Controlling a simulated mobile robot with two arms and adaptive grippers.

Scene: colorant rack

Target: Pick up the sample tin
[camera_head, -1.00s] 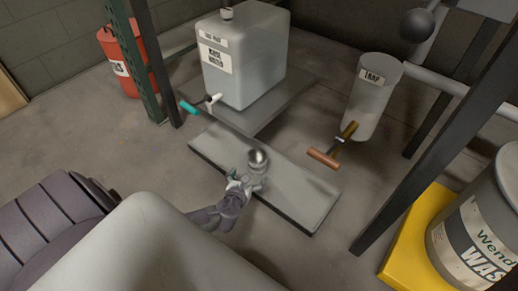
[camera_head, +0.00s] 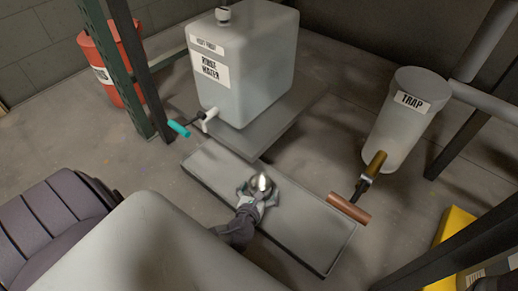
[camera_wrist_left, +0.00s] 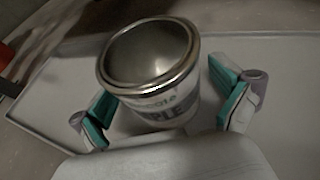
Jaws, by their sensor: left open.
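The sample tin (camera_head: 262,184) is a small open metal can with a shiny rim, standing on the grey tray (camera_head: 215,163). In the left wrist view the tin (camera_wrist_left: 150,62) shows its empty-looking inside and a label with partly visible letters. My left gripper (camera_head: 255,193) reaches it from the near side. In the wrist view my left gripper (camera_wrist_left: 168,108) is open, with one teal-padded finger on each side of the tin and gaps between the pads and its wall. The tin's lower part is partly hidden by my gripper's body. My right gripper is not in view.
A dark post (camera_head: 145,75) stands at the left.

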